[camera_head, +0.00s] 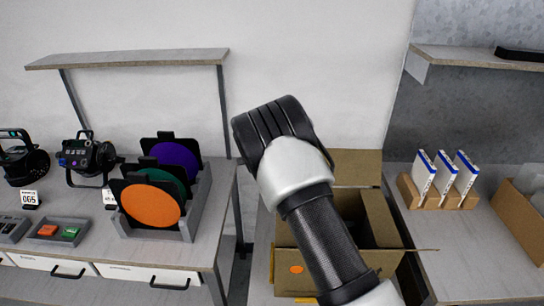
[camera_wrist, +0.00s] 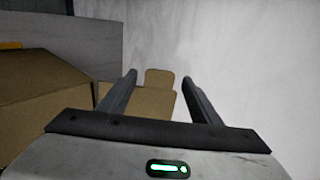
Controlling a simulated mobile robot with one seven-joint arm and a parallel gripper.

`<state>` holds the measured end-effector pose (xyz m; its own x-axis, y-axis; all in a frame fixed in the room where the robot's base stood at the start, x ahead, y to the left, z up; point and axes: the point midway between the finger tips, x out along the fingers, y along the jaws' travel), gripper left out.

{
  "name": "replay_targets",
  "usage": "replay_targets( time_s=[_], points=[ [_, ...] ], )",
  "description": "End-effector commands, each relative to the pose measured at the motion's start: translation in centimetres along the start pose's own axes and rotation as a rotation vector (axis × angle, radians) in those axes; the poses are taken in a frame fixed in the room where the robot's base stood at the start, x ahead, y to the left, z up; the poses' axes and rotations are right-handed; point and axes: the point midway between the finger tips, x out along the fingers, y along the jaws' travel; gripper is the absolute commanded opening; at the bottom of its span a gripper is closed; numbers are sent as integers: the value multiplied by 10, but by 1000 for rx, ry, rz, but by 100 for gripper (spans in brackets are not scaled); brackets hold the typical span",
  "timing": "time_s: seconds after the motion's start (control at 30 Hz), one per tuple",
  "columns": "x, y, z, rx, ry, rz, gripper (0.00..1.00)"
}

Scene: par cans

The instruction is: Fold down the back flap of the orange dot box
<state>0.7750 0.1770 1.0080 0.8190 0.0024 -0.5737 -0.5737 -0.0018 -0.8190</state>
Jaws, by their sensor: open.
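The orange dot box (camera_head: 310,286) is an open brown cardboard box, with the orange dot (camera_head: 297,269) low on its front. Its back flap (camera_head: 357,167) stands up at the rear, against the white wall. My arm crosses in front of the box and hides much of its left side and opening. My gripper is hidden in the head view. In the wrist view my gripper (camera_wrist: 158,80) is open, its two fingers apart. Brown cardboard with a rounded tab (camera_wrist: 159,78) shows beyond and between the fingers, apparently untouched; I cannot tell which part it is.
The left table (camera_head: 215,200) holds a rack with orange, green and purple discs (camera_head: 152,205) and lamps (camera_head: 88,155). The right table (camera_head: 470,240) holds white-blue packs in a wooden holder (camera_head: 440,196) and another cardboard box (camera_head: 520,215). Shelves (camera_head: 130,59) hang above.

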Motion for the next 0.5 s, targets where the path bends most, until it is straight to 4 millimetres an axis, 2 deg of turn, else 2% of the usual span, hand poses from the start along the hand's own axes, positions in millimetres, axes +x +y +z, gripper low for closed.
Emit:
replay_targets(
  time_s=[0.13,0.43,0.47,0.5],
  points=[
    [12,1,0,-1,1,2,58],
    [14,0,0,0,0,0,58],
    [14,0,0,0,0,1,56],
    [14,0,0,0,0,0,49]
  ],
)
